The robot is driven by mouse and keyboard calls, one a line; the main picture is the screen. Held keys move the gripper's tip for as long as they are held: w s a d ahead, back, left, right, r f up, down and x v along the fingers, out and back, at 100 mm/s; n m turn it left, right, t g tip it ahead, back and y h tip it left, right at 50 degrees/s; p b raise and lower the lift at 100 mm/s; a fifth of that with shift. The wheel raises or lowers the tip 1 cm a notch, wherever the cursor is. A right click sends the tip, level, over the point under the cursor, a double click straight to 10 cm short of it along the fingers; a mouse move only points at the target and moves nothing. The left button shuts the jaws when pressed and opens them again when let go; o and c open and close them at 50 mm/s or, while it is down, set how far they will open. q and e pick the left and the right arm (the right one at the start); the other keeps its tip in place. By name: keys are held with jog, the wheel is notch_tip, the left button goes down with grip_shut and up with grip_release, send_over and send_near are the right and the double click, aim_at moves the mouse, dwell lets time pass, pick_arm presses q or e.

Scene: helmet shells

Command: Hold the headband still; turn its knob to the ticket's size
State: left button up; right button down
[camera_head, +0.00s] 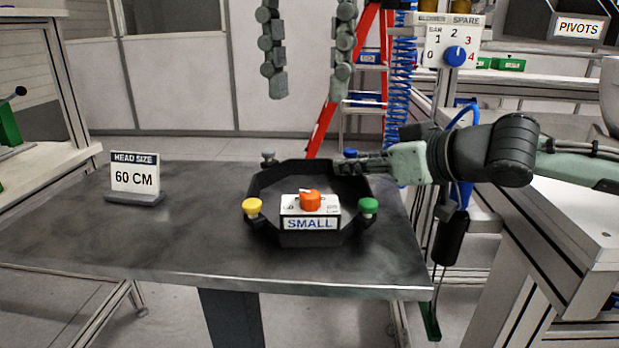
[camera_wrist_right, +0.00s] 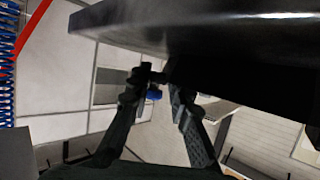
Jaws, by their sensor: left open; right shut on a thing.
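The black headband (camera_head: 310,240) sits on the dark table as an angular ring. On its front are an orange knob (camera_head: 311,200) on a white dial plate and a label reading SMALL (camera_head: 309,224). The dial's fine marks are too small to read. The ticket (camera_head: 134,178) at the left reads HEAD SIZE 60 CM. My right gripper (camera_head: 346,164), also in the right wrist view (camera_wrist_right: 160,80), is shut on the headband at its back right; the exact contact is partly hidden. My left gripper (camera_head: 307,85) hangs open and empty above the headband, its fingers wide apart.
The headband carries a yellow stud (camera_head: 252,206), a green stud (camera_head: 368,206) and a grey stud (camera_head: 268,158). A spare dial with a blue knob (camera_head: 455,56) stands behind at right. A red ladder (camera_head: 345,90) is behind the table (camera_head: 200,265). The table is clear between ticket and headband.

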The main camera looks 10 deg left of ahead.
aim_at(309, 193)
pick_arm(q)
notch_tip(309, 193, down, 12)
jog(key=shift+r, duration=0.15)
jog(key=shift+c, duration=0.2)
grip_shut()
dwell(0.3)
